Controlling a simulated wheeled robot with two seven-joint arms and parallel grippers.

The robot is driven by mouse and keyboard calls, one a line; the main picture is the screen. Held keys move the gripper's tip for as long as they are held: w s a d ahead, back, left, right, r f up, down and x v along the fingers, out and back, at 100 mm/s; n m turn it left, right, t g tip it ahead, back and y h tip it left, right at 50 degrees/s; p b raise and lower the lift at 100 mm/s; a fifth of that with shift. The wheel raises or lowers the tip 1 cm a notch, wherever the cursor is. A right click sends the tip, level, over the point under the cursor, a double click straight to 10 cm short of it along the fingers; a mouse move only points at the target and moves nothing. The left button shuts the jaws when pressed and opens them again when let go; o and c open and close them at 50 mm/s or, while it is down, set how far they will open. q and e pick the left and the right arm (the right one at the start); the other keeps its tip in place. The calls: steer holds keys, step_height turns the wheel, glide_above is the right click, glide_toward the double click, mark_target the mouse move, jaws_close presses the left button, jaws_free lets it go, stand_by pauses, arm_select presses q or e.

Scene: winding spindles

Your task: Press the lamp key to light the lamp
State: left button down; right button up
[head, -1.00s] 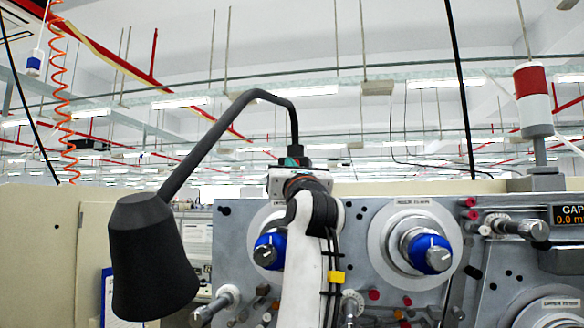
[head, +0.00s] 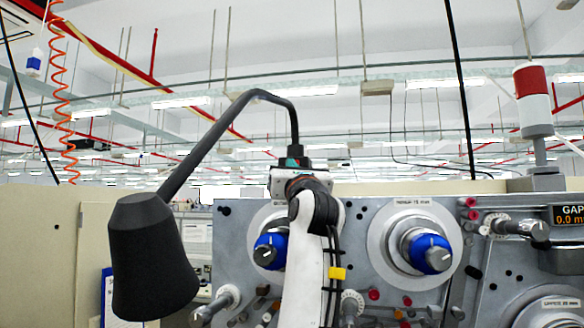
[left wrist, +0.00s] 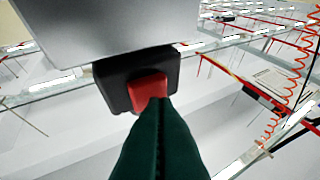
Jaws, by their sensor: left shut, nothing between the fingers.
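The lamp has a black cone shade (head: 150,258) hanging at the left of the head view, on a bent dark arm (head: 222,128). No glow shows on the shade; its opening faces away from view. The red lamp key (left wrist: 148,88) sits in a black housing (left wrist: 112,85) under a grey block in the left wrist view. My left gripper (left wrist: 160,104) is shut and empty, its dark green fingertips overlapping the key's lower edge. I cannot tell whether they press it. In the head view this gripper (head: 291,152) is by the lamp arm's lower end. My right gripper is out of view.
A grey machine panel (head: 354,262) with blue-capped spindles (head: 428,254) stands behind my left arm. A red and white beacon (head: 533,95) and a GAP display (head: 568,215) are at right. An orange coiled hose (head: 66,110) hangs at left.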

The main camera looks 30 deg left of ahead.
arm_select(q)
steer(key=shift+w+a, duration=0.1)
steer(key=shift+w, duration=0.15)
stand_by(0.6)
steer(key=shift+s+f+b, duration=0.1)
steer(key=shift+s+b, duration=0.45)
steer(key=shift+b, duration=0.05)
steer(key=shift+s+d, duration=0.15)
steer(key=shift+d, duration=0.05)
steer(key=shift+s, duration=0.1)
